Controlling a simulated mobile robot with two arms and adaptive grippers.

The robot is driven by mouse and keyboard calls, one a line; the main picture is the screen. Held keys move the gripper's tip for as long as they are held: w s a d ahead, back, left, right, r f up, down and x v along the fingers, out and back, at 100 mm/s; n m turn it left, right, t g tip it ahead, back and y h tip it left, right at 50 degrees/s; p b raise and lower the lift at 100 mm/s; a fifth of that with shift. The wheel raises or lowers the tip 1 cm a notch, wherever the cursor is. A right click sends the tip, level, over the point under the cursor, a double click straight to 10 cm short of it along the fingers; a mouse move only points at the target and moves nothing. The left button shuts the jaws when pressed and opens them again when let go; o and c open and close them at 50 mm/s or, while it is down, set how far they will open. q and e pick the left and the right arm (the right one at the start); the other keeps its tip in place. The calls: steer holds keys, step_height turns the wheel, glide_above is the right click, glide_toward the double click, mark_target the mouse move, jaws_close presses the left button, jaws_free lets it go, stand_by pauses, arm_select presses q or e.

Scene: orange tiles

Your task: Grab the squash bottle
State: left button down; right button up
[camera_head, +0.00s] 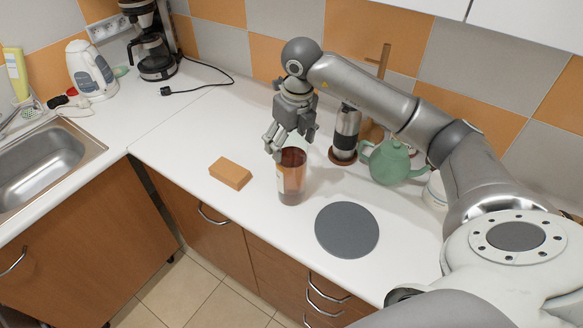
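The squash bottle appears to be the clear container with reddish-brown contents and a pale label (291,180). It stands upright on the white counter near its front edge. My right gripper (289,143) points down at the top of the bottle, its fingers spread. The gripper overlaps the bottle's upper end, so I cannot tell whether they touch. My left gripper is not in view.
An orange-brown block (230,173) lies left of the bottle, and a round grey mat (346,230) lies to its right. A kettle (91,69), coffee maker (154,45) and sink (42,163) are left.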

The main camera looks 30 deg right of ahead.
steer(key=c, duration=1.4)
steer(key=shift+w+r, duration=0.1)
jaws_close()
